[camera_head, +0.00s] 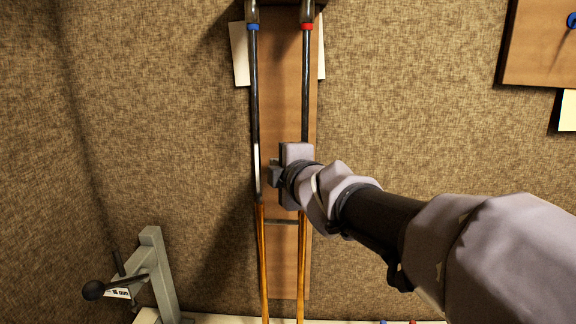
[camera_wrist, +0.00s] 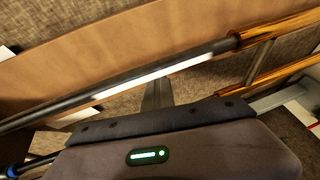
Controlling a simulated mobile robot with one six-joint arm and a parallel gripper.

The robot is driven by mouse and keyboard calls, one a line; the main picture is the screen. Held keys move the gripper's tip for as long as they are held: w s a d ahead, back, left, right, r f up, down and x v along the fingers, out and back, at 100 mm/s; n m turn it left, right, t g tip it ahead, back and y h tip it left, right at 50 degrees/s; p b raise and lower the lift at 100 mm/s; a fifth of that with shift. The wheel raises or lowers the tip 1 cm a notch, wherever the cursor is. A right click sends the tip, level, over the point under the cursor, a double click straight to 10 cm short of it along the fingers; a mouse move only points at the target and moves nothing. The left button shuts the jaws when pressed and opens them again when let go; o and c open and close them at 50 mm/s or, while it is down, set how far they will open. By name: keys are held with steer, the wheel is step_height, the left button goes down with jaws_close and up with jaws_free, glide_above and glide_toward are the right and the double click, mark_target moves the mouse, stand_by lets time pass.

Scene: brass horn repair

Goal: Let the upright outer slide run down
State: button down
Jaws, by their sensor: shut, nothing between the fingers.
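The brass outer slide (camera_head: 263,255) hangs upright low on the wooden board, its two tubes joined by a crossbar (camera_head: 282,222). Above it run two dark inner tubes (camera_head: 254,110), one with a blue ring and one with a red ring at the top. My gripper (camera_head: 274,175) is shut and empty, beside the left inner tube and a little above the brass tube tops. It hides part of the right inner tube. In the wrist view my fingers (camera_wrist: 157,93) point towards an inner tube (camera_wrist: 110,93), and the outer slide (camera_wrist: 275,32) is at the upper right.
The wooden board (camera_head: 282,265) stands against a fabric-covered wall. A grey clamp-like fixture with a black-knobbed lever (camera_head: 155,275) stands at lower left. Another wooden panel (camera_head: 540,45) hangs at upper right. The wall between the boards is bare.

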stand_by(0.4)
steer(key=c, duration=1.5)
jaws_free()
steer(key=p+v, duration=0.6)
steer(key=v, duration=1.1)
steer(key=shift+s+r, duration=0.15)
steer(key=shift+s, duration=0.05)
